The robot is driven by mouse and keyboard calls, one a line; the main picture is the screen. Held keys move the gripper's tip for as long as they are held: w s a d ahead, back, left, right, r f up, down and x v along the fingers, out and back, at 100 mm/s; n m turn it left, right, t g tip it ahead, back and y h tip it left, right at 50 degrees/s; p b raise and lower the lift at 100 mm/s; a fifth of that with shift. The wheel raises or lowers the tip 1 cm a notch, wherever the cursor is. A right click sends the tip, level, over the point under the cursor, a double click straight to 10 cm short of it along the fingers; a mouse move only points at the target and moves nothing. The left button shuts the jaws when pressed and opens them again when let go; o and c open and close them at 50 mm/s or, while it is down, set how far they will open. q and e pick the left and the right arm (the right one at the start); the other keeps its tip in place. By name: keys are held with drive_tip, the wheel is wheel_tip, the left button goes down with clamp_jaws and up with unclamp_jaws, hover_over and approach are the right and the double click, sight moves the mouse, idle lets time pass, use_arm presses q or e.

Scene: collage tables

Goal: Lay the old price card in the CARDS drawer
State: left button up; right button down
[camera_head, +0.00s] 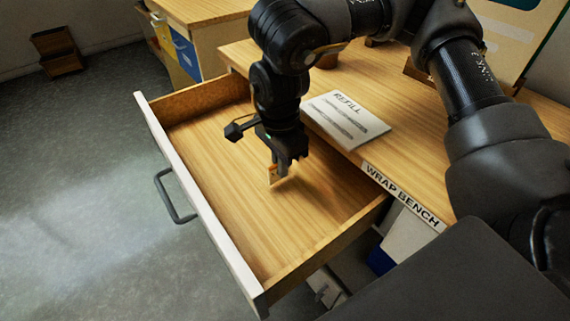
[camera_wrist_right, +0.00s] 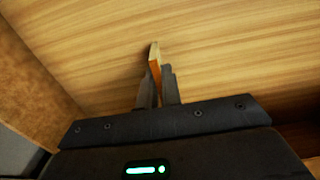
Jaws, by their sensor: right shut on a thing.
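My right gripper (camera_head: 281,170) is over the inside of the open drawer (camera_head: 215,232), pointing down. It is shut on a small card with an orange face and pale edge (camera_head: 273,176). The card also shows edge-on between the fingers in the right wrist view (camera_wrist_right: 155,58). The card is held upright, close to the drawer's wooden floor; I cannot tell whether it touches. The rest of the drawer floor looks empty. No CARDS label is visible on the drawer in these views. My left gripper is not in view.
The drawer has a white front with a dark handle (camera_head: 172,197). A REFILL sheet (camera_head: 346,118) lies on the bench, whose edge bears a WRAP BENCH label (camera_head: 402,196). Another wooden table (camera_head: 200,12) stands behind. A small brown box (camera_head: 57,52) is on the floor at far left.

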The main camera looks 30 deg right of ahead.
drive_tip(key=shift+d+f, duration=0.55)
drive_tip(key=shift+d, duration=0.15)
drive_tip(key=shift+a, duration=0.15)
drive_tip(key=shift+f, duration=0.2)
drive_tip(key=c, duration=1.6)
unclamp_jaws()
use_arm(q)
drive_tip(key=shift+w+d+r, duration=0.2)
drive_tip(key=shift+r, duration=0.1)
use_arm(e)
drive_tip(key=shift+r, duration=0.1)
